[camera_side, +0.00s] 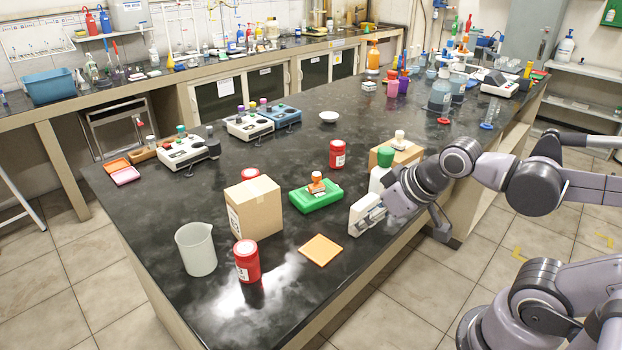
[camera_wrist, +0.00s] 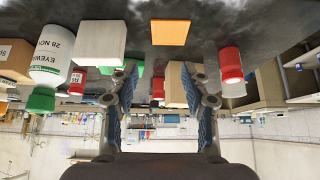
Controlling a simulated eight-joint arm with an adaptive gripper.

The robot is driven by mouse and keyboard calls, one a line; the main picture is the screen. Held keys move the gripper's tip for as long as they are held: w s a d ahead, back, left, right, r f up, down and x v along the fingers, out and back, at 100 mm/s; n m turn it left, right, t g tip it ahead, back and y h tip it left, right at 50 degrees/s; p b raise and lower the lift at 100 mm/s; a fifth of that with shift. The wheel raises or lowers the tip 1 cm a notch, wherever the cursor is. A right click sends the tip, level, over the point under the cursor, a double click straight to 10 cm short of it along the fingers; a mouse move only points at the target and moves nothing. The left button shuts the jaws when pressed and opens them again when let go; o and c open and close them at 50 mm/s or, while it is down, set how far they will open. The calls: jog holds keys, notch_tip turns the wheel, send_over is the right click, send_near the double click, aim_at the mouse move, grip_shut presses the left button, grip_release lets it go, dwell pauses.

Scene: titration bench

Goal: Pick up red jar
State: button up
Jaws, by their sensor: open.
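A red jar (camera_side: 247,260) with a white label stands near the front edge between the beaker and an orange square. A second red jar (camera_side: 337,153) stands farther back, behind the green tray. The top of a third red jar (camera_side: 250,174) shows behind the cardboard box, which hides the rest. The wrist view is upside down; one red jar (camera_wrist: 230,64) is right of the fingers and another (camera_wrist: 77,82) is at left, partly hidden. My gripper (camera_wrist: 160,88) is open and empty, with its fingers apart. In the side view my gripper (camera_side: 408,212) is at the bench's right edge by a white box.
The white box (camera_side: 367,214), white bottle with green cap (camera_side: 380,175) and green tray (camera_side: 318,197) are near my gripper. The cardboard box (camera_side: 255,209), beaker (camera_side: 196,250) and orange square (camera_side: 321,250) surround the front jar. Bare black bench lies at mid-left.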

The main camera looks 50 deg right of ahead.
jog(key=o, duration=0.4)
jog(key=shift+c, duration=0.2)
jog(key=m+t+h, duration=0.2)
jog(key=t, duration=0.4)
send_near(247, 250)
jog(key=shift+x, duration=5.3)
